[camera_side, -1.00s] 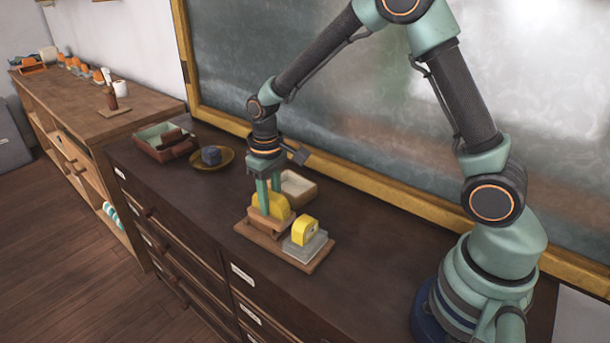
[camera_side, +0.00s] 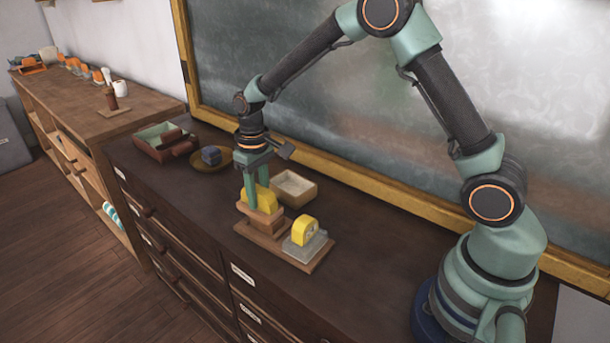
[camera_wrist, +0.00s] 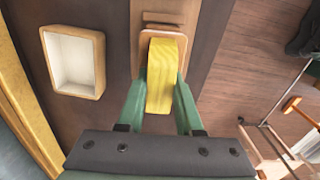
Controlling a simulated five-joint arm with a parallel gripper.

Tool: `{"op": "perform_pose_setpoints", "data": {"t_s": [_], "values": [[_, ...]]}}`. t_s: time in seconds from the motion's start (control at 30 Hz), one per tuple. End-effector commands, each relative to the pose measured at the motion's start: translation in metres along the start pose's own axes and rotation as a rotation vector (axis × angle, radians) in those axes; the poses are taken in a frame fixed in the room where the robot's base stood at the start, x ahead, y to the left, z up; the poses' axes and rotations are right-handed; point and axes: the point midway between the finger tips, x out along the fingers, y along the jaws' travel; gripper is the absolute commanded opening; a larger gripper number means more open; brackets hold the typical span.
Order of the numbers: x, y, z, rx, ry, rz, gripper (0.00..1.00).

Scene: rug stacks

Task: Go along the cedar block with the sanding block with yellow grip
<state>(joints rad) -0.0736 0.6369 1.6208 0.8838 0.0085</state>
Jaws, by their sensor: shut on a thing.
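My gripper (camera_side: 256,198) is shut on the yellow grip (camera_side: 264,199) of a sanding block with a light wooden base (camera_side: 258,216). In the wrist view my gripper (camera_wrist: 160,88) has a finger on each side of the yellow grip (camera_wrist: 160,76). The sanding block is over the left end of the brown cedar block (camera_side: 272,226); I cannot tell whether they touch all along. The cedar block lies on a flat wooden board (camera_side: 300,262). Much of its top is hidden under the sanding block.
A second yellow-gripped block (camera_side: 304,230) sits on a grey slab (camera_side: 307,250) at the board's right end. A cream tray (camera_side: 293,188) is behind. A yellowish dish (camera_side: 218,166) holding a dark blue thing (camera_side: 211,155) and a reddish box (camera_side: 164,153) stand to the left.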

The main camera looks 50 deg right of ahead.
Motion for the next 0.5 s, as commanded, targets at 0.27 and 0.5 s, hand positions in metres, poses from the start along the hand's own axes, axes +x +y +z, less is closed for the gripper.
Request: {"op": "perform_pose_setpoints", "data": {"t_s": [0.27, 0.5], "values": [[0.0001, 0.0000, -0.0043, 0.000, 0.000, 0.000, 0.00], [0.0003, 0.0000, -0.0068, 0.000, 0.001, 0.000, 0.00]]}}
